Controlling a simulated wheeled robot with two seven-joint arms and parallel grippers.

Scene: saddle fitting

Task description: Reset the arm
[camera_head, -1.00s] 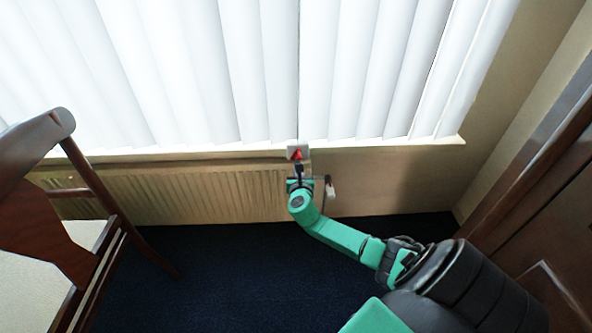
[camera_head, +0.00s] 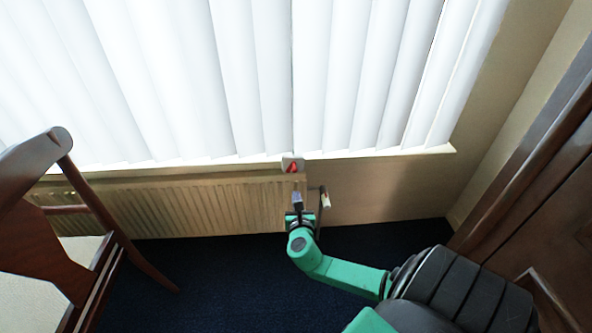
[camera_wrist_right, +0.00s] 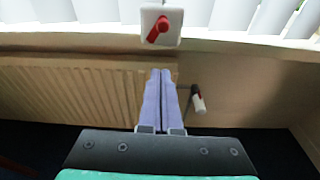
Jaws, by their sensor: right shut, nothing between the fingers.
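My right gripper (camera_head: 297,198) is in front of the wall by the radiator's right end. In the right wrist view its two pale fingers (camera_wrist_right: 160,98) lie together, shut with nothing between them. A white box with a red lever (camera_head: 292,166) sits at the window sill, above the fingertips in the picture. It also shows in the right wrist view (camera_wrist_right: 160,26), with a visible gap between it and the fingertips. The lever slants there. My right arm reaches in from the lower right. My left gripper is not in view.
A ribbed radiator (camera_head: 200,207) runs under the sill. A pipe with a white-ended valve (camera_head: 325,199) stands just right of the gripper. A wooden chair (camera_head: 30,205) is at the left, a brown wooden door (camera_head: 560,240) at the right. Dark blue carpet (camera_head: 220,285) lies open between.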

